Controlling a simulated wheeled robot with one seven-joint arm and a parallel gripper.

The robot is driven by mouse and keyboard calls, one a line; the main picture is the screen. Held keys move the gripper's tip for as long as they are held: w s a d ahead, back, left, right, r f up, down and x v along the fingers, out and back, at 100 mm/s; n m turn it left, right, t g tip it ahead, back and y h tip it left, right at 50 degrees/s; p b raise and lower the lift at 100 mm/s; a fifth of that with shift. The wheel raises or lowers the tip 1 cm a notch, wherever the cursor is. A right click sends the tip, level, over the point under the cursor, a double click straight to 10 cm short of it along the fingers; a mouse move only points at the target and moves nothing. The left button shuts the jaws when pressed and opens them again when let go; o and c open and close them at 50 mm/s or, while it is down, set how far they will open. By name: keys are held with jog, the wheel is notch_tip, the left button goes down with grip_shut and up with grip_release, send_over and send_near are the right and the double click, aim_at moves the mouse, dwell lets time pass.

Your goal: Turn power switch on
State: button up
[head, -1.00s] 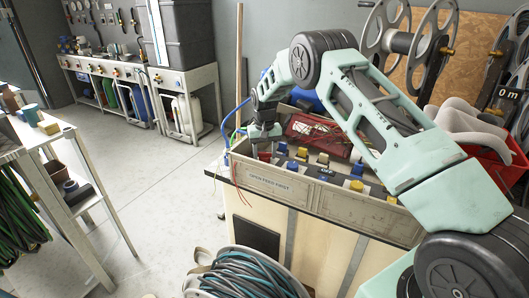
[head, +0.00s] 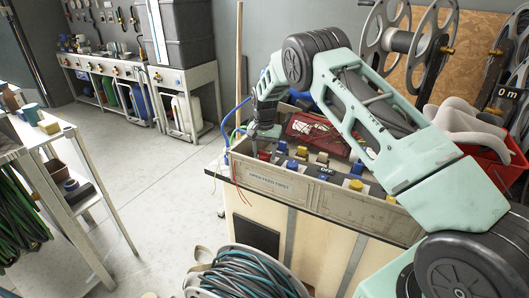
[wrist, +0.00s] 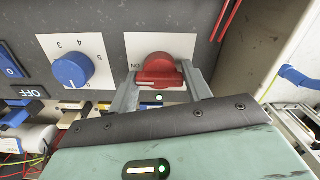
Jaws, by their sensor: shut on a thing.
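The power switch is a red rotary knob (wrist: 157,66) on a white plate (wrist: 187,44) in the wrist view. Its raised bar lies across the picture, with an upside-down ON mark beside its left end. My gripper (wrist: 159,76) has one finger at each end of the bar and is shut on it. In the head view, my gripper (head: 262,138) points down at the left end of the control box (head: 300,190). Only a little of the red switch (head: 264,156) shows below it there.
A blue dial (wrist: 72,69) with numbers sits left of the switch in the wrist view. A blue button (wrist: 10,66) and an OFF label (wrist: 15,95) lie farther left. Red wires (wrist: 228,18) run close on the right. A hose coil (head: 250,272) stands in front of the bench.

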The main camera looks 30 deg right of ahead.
jog(key=shift+r, duration=0.1)
jog(key=o, duration=0.7)
notch_tip(320, 180, up, 17)
jog(key=shift+r+b, duration=0.2)
jog(key=shift+b, duration=0.15)
